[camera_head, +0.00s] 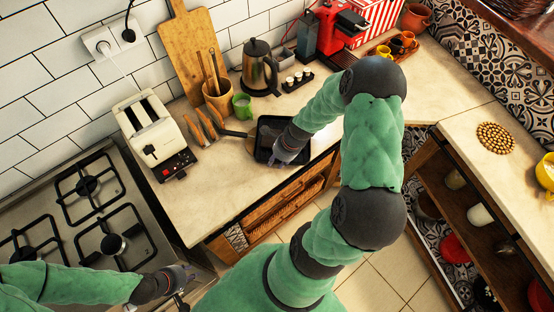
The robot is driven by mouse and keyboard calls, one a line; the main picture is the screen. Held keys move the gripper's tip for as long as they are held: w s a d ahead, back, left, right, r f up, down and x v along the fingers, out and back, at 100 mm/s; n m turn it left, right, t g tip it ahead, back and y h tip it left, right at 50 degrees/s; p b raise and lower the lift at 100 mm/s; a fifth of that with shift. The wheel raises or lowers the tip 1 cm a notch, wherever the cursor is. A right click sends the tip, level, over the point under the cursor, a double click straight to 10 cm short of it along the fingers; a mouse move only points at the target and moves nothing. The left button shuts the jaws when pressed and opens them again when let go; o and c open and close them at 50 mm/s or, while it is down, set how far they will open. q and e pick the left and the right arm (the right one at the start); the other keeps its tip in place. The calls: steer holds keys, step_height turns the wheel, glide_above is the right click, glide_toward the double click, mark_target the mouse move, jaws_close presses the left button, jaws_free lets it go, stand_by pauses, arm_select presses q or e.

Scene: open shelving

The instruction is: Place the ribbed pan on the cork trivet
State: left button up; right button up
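The ribbed pan (266,131) is black and square and lies on the counter in the middle, its handle (236,134) pointing left. My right gripper (279,158) is over the pan's near side; its fingers are too small and dark to tell whether they are open or touch the pan. My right forearm covers the pan's right part. The cork trivet (496,138) is round, tan and beaded, and lies bare on the right-hand counter. My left gripper (184,283) is low, in front of the stove's right edge and away from both; its finger state is unclear.
A cream toaster (151,135), a wooden utensil holder (217,98), a green mug (242,106) and a kettle (259,68) stand around the pan. A red coffee machine (338,25) is behind. A yellow mug (545,171) sits near the trivet. The right counter's near part is clear.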

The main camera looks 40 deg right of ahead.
steer(key=shift+d+r, duration=0.1)
steer(key=shift+r, duration=0.4)
steer(key=p+v, duration=0.3)
steer(key=v, duration=0.8)
steer(key=shift+s, duration=0.1)
